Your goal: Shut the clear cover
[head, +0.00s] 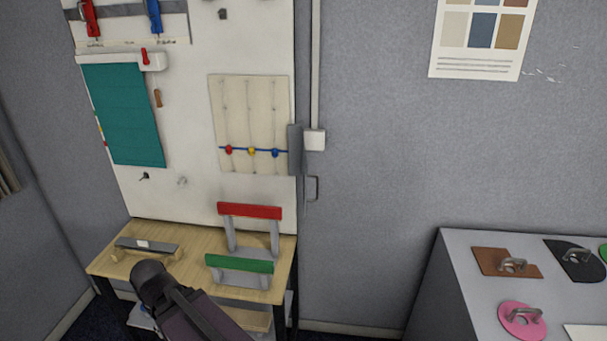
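I cannot make out a clear cover for certain. A small white box (315,139) sits on the grey wall at the lower end of a vertical conduit. A grey upright panel (295,150) stands just left of it, at the edge of the white board; I cannot tell whether it is a cover. A thin dark handle-shaped piece (314,188) is below the box. Part of my dark arm shows at the bottom left, in front of the wooden table. My gripper's fingers do not show.
The wooden table (205,243) holds a red-topped rack (250,211), a green-topped rack (240,264) and a grey-topped block (147,245). The white board (190,110) carries a teal sheet (123,115) and a beige panel (250,110). A grey table (460,260) with handled plates stands right. Floor between is narrow.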

